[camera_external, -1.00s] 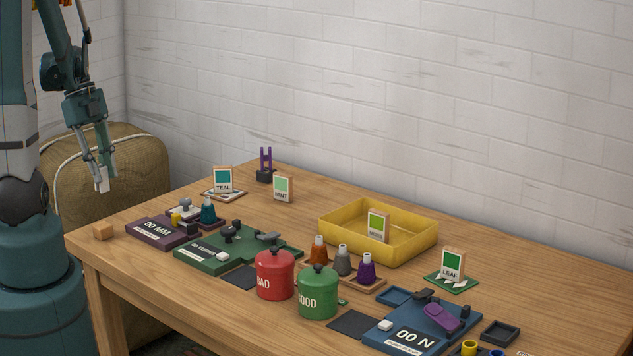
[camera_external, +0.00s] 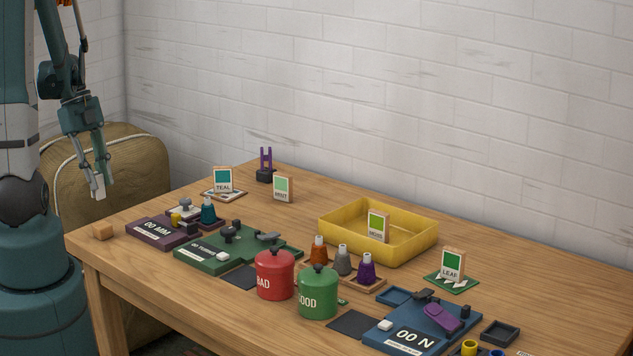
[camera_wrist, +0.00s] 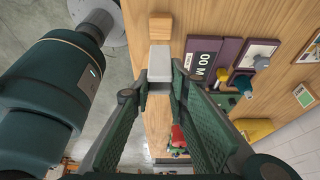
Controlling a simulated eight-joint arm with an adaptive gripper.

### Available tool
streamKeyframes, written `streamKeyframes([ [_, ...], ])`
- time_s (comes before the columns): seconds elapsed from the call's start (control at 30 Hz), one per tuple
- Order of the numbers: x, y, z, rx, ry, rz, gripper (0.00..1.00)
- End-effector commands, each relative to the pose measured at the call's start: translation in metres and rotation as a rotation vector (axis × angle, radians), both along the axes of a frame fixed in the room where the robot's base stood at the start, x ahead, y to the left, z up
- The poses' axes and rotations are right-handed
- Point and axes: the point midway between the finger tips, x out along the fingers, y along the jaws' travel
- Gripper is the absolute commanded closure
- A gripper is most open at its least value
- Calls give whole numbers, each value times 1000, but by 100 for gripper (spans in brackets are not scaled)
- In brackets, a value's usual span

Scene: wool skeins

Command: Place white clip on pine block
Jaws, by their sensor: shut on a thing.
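My gripper (camera_external: 97,183) is shut on the white clip (camera_external: 98,190), which sticks out past the fingertips. In the external view it hangs in the air left of the table, above and left of the pine block. In the wrist view the white clip (camera_wrist: 160,64) shows between the fingertips of my gripper (camera_wrist: 158,88). The pine block (camera_external: 104,231) is a small plain wooden block at the table's left corner. In the wrist view the pine block (camera_wrist: 160,27) lies just beyond the clip, with its top bare.
The purple board (camera_external: 165,231) marked "00 MM" stands right of the pine block, with the green board (camera_external: 222,252) beyond it. Red (camera_external: 275,276) and green (camera_external: 318,293) canisters and a yellow tray (camera_external: 337,237) stand further right.

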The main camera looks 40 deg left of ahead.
Motion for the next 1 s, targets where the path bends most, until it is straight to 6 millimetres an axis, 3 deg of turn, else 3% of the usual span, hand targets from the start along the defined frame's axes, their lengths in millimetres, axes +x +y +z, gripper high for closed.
streamKeyframes([
  [0.23, 0, 0, -28, 0, 0, 0, 91],
  [0.77, 0, 0, -35, 0, 0, 0, 91],
  [1.0, 0, 0, -51, 0, 0, 0, 91],
])
